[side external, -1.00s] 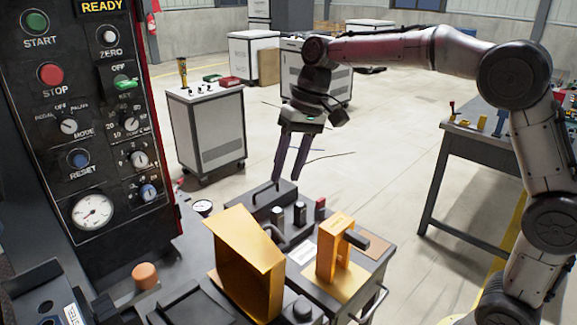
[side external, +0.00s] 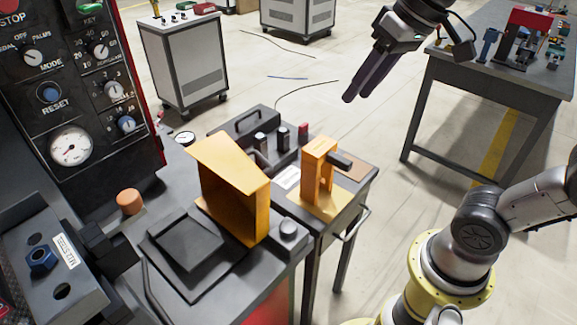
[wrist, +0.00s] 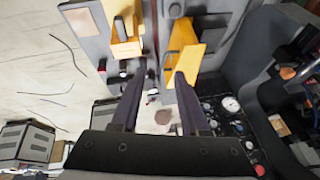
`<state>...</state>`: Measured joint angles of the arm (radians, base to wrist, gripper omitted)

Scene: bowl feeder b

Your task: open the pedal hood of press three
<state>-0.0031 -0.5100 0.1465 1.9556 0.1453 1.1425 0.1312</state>
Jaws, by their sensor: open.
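A yellow-orange open-sided hood (side external: 233,192) stands on the dark press bench in the side external view. It looks like the pedal hood, but no label on it is readable. In the wrist view the hood (wrist: 184,45) lies ahead of the right finger. My gripper (side external: 356,97) is open and empty in the side external view, raised above and to the right of the hood, well apart from it. Its two dark fingers (wrist: 158,74) are spread in the wrist view. The pedal is not visible.
A smaller orange bracket (side external: 320,178) with a dark handle stands on the cart right of the hood. A control panel (side external: 75,85) rises at left. A workbench (side external: 500,75) with fixtures stands at back right. Open floor lies behind the cart.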

